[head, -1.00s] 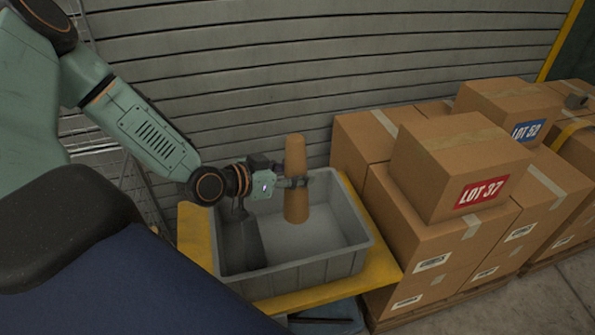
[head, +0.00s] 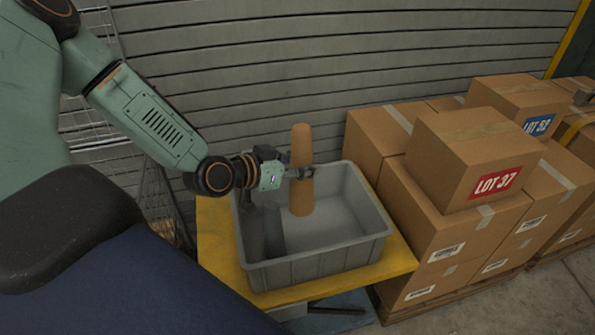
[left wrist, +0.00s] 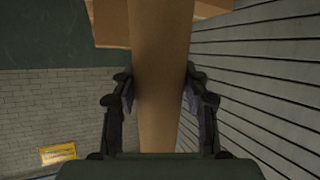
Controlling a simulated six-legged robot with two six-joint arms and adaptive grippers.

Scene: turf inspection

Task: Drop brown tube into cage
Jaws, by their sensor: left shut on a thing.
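The brown tube (head: 301,146) is upright, narrower in its middle, above or partly inside the grey bin (head: 322,266). My left gripper (head: 305,173) is shut on the tube around its middle. In the left wrist view the tube (left wrist: 160,70) runs between the two fingers (left wrist: 160,95), which touch its sides. A wire mesh cage (head: 90,138) stands at the left, behind my arm; much of it is hidden by my arm and body. My right gripper is out of view.
The bin rests on a yellow-topped table (head: 222,240). A dark shape (head: 262,236) shows inside the bin; I cannot tell if it is shadow. Stacked cardboard boxes (head: 470,160) stand close on the right. A grey slatted wall (head: 330,60) is behind.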

